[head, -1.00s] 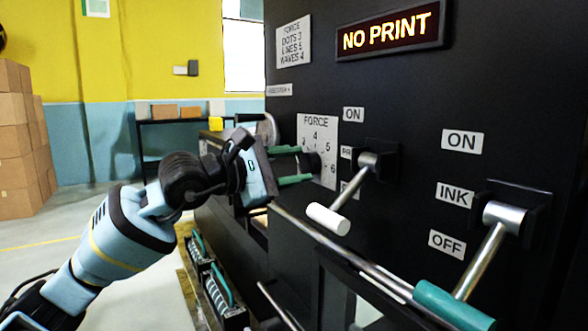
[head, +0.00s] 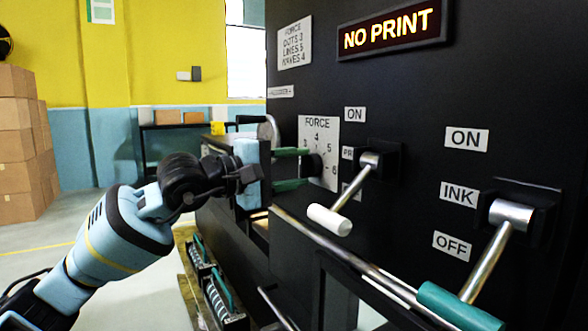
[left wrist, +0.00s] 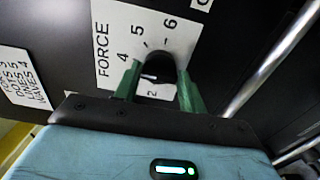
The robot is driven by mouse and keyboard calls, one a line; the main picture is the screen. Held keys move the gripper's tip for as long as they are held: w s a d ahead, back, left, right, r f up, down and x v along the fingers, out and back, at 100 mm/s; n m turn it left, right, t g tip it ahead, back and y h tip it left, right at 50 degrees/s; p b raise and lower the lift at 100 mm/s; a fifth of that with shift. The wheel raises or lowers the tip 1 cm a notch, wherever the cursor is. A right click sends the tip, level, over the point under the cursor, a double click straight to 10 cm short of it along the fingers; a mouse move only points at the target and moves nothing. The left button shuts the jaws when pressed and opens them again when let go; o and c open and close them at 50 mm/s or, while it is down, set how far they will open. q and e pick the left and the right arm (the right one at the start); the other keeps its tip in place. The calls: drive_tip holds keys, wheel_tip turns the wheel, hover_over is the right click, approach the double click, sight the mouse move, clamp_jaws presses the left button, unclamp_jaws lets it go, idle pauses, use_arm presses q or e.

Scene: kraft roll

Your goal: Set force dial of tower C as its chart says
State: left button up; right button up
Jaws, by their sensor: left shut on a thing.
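The force dial, a black knob (head: 312,165), sits on a white FORCE plate (head: 319,135) with printed numbers on the black tower. In the left wrist view the knob (left wrist: 160,68) is between my green fingers, and 4, 5 and 6 show around it. I cannot read its pointer clearly. My left gripper (head: 291,168) is shut on the knob; its fingers also show in the left wrist view (left wrist: 158,80). My right gripper is out of view.
A white-handled lever (head: 330,220) stands close right of the dial. A teal-handled INK lever (head: 458,305) is farther right. A lit sign (head: 390,30) reads NO PRINT. A metal rail (head: 345,255) runs below. Cardboard boxes (head: 22,150) stand at far left.

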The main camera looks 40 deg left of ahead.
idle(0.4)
use_arm(q)
drive_tip(key=o, duration=1)
drive_tip(key=shift+s+a+f, duration=0.15)
drive_tip(key=shift+s+a, duration=0.1)
drive_tip(key=shift+s, duration=0.15)
drive_tip(key=b+v, duration=0.5)
drive_tip(key=v, duration=0.2)
drive_tip(key=shift+d, duration=0.15)
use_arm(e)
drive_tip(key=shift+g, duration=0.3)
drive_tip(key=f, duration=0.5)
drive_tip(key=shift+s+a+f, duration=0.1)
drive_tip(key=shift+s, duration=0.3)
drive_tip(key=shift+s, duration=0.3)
